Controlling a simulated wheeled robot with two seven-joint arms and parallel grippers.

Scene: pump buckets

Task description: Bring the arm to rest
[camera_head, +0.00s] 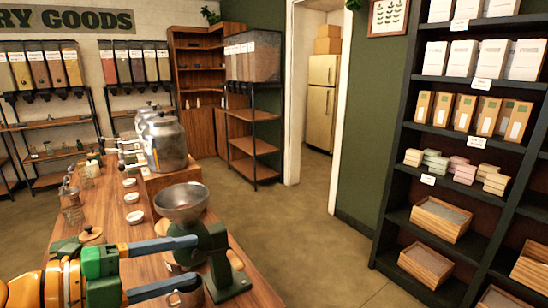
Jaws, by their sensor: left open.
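My left arm comes in at the lower left, with orange, black and green parts. My left gripper (198,261) is open, its two long grey-blue fingers spread one above the other and pointing right. It is over the near part of the wooden counter (95,215), in front of the green scale (226,262) in the picture. I cannot tell whether the fingers touch the scale. Metal pump buckets (170,147) stand in a row on a wooden stand (183,173), beyond the gripper and clear of it. My right gripper is not in view.
A metal bowl (181,198) sits on the scale. Small white bowls (134,217) and glass jars (71,200) stand along the counter. A dark shelf unit (400,195) with boxes stands at the right. The floor (300,235) between is clear.

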